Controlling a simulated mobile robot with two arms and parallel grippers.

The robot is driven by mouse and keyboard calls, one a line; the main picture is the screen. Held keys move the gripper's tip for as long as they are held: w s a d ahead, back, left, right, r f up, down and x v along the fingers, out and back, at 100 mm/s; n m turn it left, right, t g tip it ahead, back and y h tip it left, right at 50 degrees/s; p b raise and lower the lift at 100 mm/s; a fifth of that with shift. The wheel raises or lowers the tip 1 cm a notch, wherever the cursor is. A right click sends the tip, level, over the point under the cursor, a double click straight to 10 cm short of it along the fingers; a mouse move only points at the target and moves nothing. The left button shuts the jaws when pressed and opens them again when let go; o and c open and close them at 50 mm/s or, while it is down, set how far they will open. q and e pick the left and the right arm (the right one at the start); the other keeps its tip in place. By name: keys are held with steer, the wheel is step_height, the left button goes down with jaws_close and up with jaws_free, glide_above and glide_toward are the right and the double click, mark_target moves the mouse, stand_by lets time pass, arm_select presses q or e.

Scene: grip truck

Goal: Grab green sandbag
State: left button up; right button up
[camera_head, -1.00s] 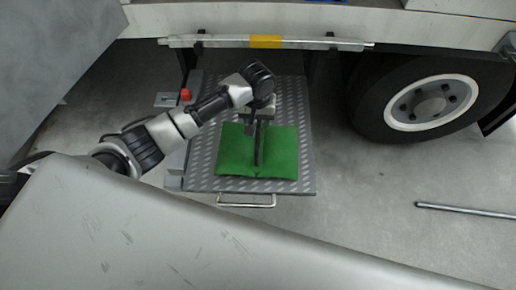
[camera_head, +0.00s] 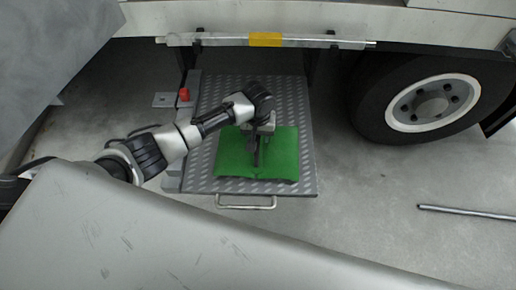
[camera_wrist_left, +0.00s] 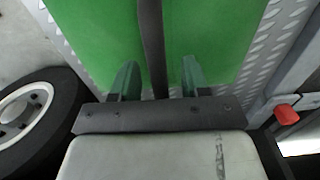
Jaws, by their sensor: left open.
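The green sandbag (camera_head: 284,153) lies flat on a grey diamond-plate platform (camera_head: 299,104) below the truck's side. A dark strap (camera_wrist_left: 152,45) runs along the middle of the bag. My left gripper (camera_head: 257,160) reaches down over the middle of the bag. In the left wrist view its two fingers (camera_wrist_left: 158,76) are open, one on each side of the strap, with gaps between. I cannot tell whether the fingertips touch the bag. My right gripper is not in view.
A truck wheel (camera_head: 432,103) stands right of the platform. A metal rail with a yellow band (camera_head: 265,40) runs above it. A red knob (camera_head: 184,94) is at the platform's left. A metal rod (camera_head: 466,212) lies on the floor at the right.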

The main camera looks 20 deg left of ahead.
arm_select(q)
jaws_close()
stand_by(1.2)
steer(key=shift+w+r, duration=0.15)
steer(key=shift+w, duration=0.05)
